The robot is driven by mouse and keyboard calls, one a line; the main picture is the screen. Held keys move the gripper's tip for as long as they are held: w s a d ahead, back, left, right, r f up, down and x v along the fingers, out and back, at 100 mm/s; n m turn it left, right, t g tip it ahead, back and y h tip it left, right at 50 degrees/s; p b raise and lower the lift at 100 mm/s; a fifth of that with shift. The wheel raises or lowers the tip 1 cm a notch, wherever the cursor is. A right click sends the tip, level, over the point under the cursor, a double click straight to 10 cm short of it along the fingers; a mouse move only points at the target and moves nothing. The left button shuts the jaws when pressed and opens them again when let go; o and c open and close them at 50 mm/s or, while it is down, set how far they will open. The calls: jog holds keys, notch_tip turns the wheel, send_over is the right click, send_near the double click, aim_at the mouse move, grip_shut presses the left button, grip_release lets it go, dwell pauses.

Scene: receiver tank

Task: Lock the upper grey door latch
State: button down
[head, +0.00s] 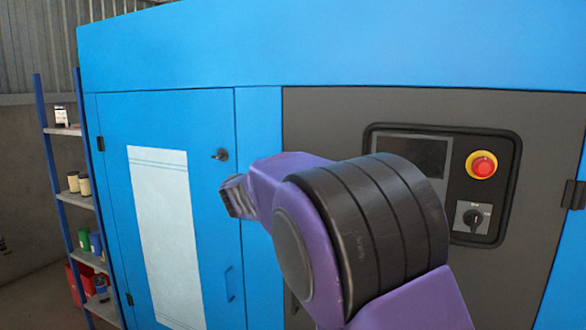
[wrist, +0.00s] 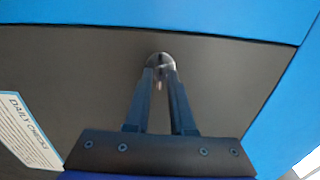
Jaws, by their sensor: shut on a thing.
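The grey door latch (wrist: 160,59) shows in the wrist view as a small round silver lock with a thin piece sticking out, set in the grey door (wrist: 90,75). My gripper (wrist: 161,74) reaches up to it with both fingertips close together at the latch, shut on its protruding part. The exact contact is small and partly covered by the fingers. In the head view the grey door (head: 330,120) is right of the blue door, and my arm hides this latch and the fingers. I cannot tell which way the latch is turned.
The blue door (head: 115,125) at left has its own dark latch (head: 220,154) and a white panel. A control panel (head: 385,133) with a red emergency button (head: 481,165) and a rotary switch (head: 473,217) is on the grey door. A shelf (head: 78,197) stands far left.

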jog(key=shift+a+r, duration=0.1)
jog(key=c, duration=0.9)
grip_release()
jog(key=shift+c, duration=0.2)
jog(key=v, duration=1.7)
jog(key=shift+s, duration=0.2)
